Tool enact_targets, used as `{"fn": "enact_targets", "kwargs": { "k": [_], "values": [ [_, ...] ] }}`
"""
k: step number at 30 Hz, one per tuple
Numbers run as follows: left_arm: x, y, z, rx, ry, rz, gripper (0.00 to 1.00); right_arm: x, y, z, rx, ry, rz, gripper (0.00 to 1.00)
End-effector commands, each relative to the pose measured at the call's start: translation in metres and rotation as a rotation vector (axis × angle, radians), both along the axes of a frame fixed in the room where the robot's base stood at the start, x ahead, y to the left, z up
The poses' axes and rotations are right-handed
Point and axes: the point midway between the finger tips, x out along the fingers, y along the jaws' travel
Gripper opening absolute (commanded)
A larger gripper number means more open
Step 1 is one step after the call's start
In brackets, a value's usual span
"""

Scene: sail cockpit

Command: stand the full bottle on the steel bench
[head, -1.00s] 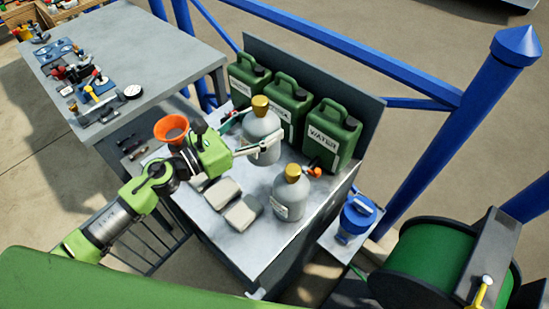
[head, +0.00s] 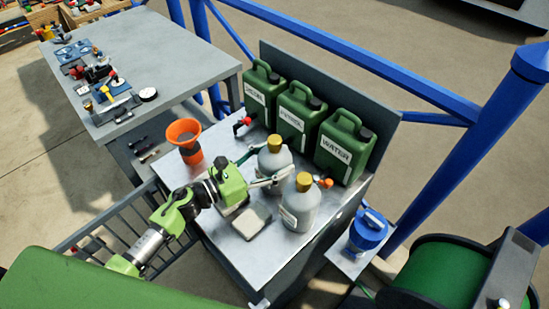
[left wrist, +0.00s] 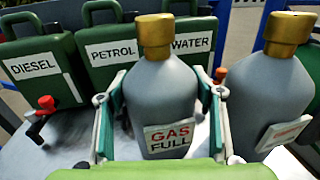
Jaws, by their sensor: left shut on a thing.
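The full bottle (head: 273,161) is a grey gas bottle with a brass-coloured cap. In the left wrist view its label reads GAS FULL (left wrist: 168,138). My left gripper (head: 268,174) is shut on it, one finger on each side of its body. The bottle is upright over the pale metal-topped bench (head: 253,254); its base is hidden, so I cannot tell whether it touches the top. A second, similar bottle (head: 299,211) stands close by on the right; its label is not readable in the left wrist view. My right gripper is not in view.
Green cans for diesel (head: 260,97), petrol (head: 298,118) and water (head: 342,149) line the bench's back. A grey table (head: 187,66) with tools stands beyond. The bench's front is clear.

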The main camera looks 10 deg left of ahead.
Motion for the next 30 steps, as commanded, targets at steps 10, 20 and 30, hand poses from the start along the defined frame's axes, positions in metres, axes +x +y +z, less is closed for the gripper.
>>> {"fn": "enact_targets", "kwargs": {
  "k": [10, 20, 30],
  "values": [
    [0.001, 0.000, 0.000, -0.003, -0.006, -0.001, 0.13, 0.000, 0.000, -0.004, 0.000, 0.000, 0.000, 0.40],
    [0.000, 0.000, -0.002, 0.000, -0.001, 0.000, 0.77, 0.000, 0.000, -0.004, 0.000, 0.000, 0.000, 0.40],
    [-0.014, 0.014, -0.004, 0.002, 0.001, 0.000, 0.77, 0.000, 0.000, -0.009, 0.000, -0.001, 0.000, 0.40]
  ]
}}
